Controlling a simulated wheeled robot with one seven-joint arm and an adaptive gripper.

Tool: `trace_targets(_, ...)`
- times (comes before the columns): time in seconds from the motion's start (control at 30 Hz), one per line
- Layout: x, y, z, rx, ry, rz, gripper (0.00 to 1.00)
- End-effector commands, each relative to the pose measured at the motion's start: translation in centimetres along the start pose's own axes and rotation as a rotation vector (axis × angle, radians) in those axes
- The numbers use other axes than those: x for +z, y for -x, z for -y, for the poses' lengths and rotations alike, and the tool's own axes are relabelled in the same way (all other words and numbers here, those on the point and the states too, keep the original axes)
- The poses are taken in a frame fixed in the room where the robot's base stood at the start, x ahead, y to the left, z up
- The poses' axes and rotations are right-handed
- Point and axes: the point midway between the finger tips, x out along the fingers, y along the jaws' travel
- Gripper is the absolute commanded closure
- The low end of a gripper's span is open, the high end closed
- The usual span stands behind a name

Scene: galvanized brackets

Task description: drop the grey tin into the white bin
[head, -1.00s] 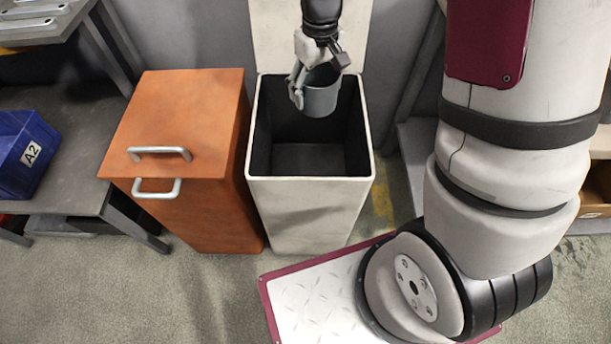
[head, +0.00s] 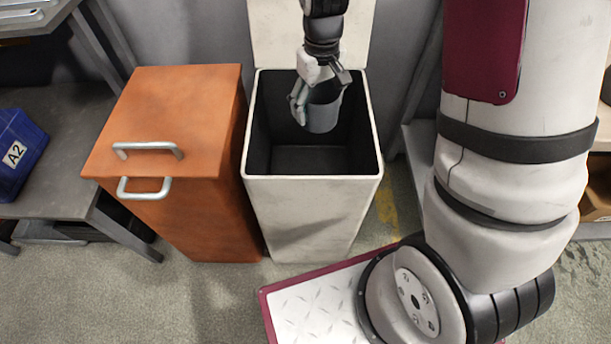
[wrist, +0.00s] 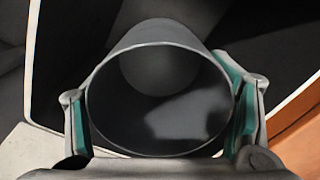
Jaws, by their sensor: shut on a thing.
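The grey tin (head: 324,116) is an open, empty cylinder, held upright or nearly so in my gripper (head: 318,98). In the wrist view the tin (wrist: 160,95) sits between both teal-padded fingers, which touch its sides. The white bin (head: 312,205) stands open in the head view, its lid (head: 268,35) raised at the back and its inside dark. The tin appears over the bin's opening, towards the back. I cannot tell whether its base is below the rim.
An orange bin (head: 175,125) with a closed lid and metal handles stands just left of the white bin. A grey table (head: 60,195) with a blue box (head: 18,150) labelled A2 is further left. Bare floor (head: 200,300) lies in front of the bins.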

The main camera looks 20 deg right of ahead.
Motion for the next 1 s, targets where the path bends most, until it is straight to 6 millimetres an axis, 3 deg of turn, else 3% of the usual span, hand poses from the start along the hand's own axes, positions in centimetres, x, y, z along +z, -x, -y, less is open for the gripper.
trace_targets(0.17, 0.0, 0.1, 0.0, 0.000, 0.000, -0.001, 0.62)
trace_targets(0.2, 0.0, 0.1, 0.0, 0.000, 0.000, -0.001, 0.17)
trace_targets(0.27, 0.0, 0.1, 0.0, 0.000, 0.000, -0.001, 0.03)
trace_targets(0.7, -0.1, 0.5, 0.0, 0.000, 0.000, -0.002, 0.02)
trace_targets(0.87, -0.2, 2.5, 0.0, 0.001, 0.001, -0.006, 0.02)
trace_targets(1.0, -0.2, 5.4, 0.0, 0.001, 0.001, -0.007, 0.02)
